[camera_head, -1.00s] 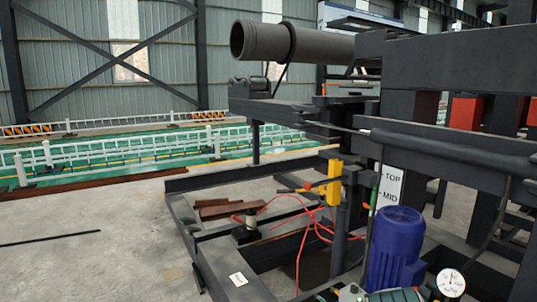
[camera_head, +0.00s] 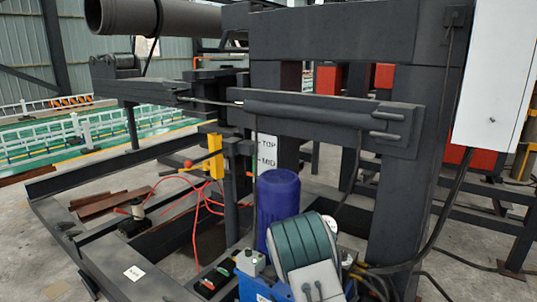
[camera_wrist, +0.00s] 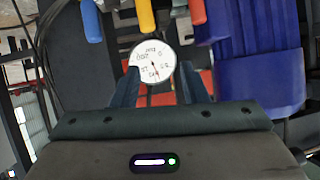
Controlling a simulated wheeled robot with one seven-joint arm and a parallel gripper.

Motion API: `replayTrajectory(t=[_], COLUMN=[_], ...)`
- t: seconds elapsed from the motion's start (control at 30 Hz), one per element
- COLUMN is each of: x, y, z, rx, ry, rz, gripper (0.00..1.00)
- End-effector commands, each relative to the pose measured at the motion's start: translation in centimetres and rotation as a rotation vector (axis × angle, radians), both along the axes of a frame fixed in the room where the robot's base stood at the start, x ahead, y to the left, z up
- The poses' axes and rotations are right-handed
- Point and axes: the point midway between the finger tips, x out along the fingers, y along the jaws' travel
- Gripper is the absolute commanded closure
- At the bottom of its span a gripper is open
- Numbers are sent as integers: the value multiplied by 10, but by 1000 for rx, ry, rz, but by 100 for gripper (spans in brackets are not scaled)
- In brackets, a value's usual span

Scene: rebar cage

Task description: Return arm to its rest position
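My gripper (camera_wrist: 160,72) shows in the wrist view with two dark fingers set apart, and I see nothing held between them. A round white dial gauge (camera_wrist: 153,61) appears between the fingertips; I cannot tell the distance to it. Blue (camera_wrist: 91,21), orange (camera_wrist: 146,16) and red (camera_wrist: 197,11) handles hang at the top of that view. In the head view, my arm's dark green and grey end (camera_head: 304,250) is at the bottom centre, in front of the machine. It hides most of the gauge (camera_head: 331,223). The fingers are not visible there.
A blue motor (camera_head: 277,200) stands just left of my arm, and its blue body (camera_wrist: 255,60) fills the wrist view's right. A dark steel frame (camera_head: 330,35) and white cabinet (camera_head: 497,75) rise behind and right. Red hoses (camera_head: 200,205) lie left. Open floor is at far left.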

Motion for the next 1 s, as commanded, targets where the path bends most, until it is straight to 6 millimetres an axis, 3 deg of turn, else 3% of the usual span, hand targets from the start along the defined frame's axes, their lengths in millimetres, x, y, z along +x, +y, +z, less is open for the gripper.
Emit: replayTrajectory(t=[0.1, 0.27, 0.47, 0.77, 1.0], x=[-15, -42, -88, -177, -261], y=[3, 9, 17, 24, 22], z=[32, 67, 106, 155, 180], rx=[69, 148, 223, 283, 279], ry=[37, 98, 183, 327, 460], rz=[56, 139, 240, 380, 462], gripper=[60, 60, 60, 60, 60])
